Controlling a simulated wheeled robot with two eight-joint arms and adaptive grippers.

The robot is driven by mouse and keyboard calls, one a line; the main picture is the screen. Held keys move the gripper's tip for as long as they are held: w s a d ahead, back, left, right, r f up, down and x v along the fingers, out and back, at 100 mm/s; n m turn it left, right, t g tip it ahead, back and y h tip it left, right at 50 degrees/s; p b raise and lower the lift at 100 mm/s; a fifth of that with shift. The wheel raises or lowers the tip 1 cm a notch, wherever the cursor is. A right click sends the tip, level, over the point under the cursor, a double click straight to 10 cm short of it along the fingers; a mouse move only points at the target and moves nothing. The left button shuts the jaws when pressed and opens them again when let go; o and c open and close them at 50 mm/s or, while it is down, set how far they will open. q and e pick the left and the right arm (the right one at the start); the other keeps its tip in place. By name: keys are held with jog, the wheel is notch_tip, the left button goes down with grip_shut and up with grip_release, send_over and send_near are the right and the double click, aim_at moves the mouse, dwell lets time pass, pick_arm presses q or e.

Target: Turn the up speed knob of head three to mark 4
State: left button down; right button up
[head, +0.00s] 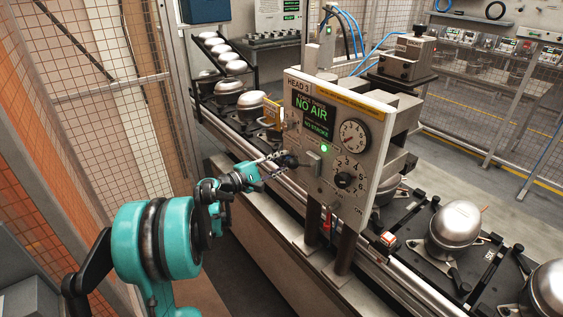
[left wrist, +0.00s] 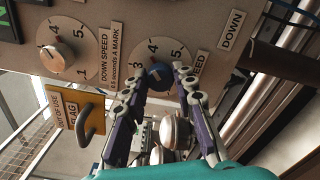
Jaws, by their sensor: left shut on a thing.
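The head three box (head: 335,130) has a "HEAD 3" sign and a screen reading "NO AIR". In the left wrist view a blue-capped knob (left wrist: 157,73) sits on a panel, with numerals 3, 4 and 5 around it. Its label ends in "SPEED"; the rest is hidden behind a finger. My left gripper (left wrist: 160,78) is shut on this knob, a finger on each side. In the head view my left gripper (head: 284,161) is at the box's left side, where the knob is hidden. My right gripper is not in view.
A second knob (left wrist: 65,52), with a copper-coloured face, is beside a "DOWN SPEED" label. A yellow out-of-use flag (left wrist: 73,110) hangs near my fingers. The box's front has a black knob (head: 344,181) and a gauge (head: 354,137). Silver compressors (head: 455,222) stand along the line.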

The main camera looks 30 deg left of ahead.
pick_arm(q)
jog(key=shift+m, duration=1)
jog(key=c, duration=1.2)
grip_release()
jog(key=v, duration=1.2)
jog(key=shift+f, duration=0.1)
